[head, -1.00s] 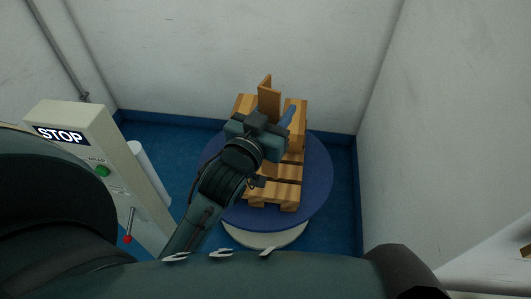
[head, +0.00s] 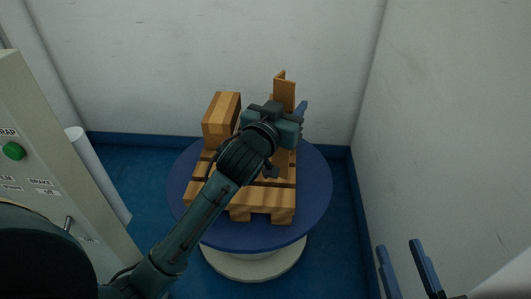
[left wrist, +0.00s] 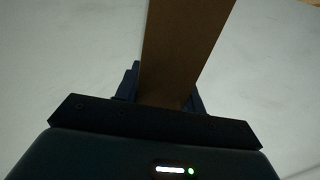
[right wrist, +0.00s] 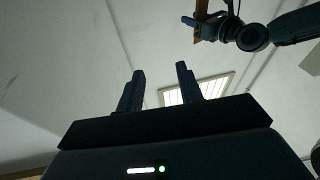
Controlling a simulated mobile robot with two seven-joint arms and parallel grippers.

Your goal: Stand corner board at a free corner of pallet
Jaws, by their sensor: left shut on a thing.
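The corner board (head: 286,92) is a tall, narrow brown angle strip. It stands upright in my left gripper (head: 292,118), which is shut on it above the back right part of the pallet. The left wrist view shows the board (left wrist: 183,45) between the fingers. The wooden pallet (head: 262,200) lies on a round blue turntable (head: 250,234). The arm hides part of the pallet and the board's lower end, so I cannot tell whether the board touches the pallet. My right gripper (head: 408,268) is open and empty at the lower right; its spread fingers show in the right wrist view (right wrist: 160,90).
A wooden block (head: 221,120) stands on the pallet's back left. A grey control post (head: 45,160) with a green button and a white roll (head: 95,170) stand at the left. White walls close in behind and at the right. Blue floor (head: 140,165) surrounds the turntable.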

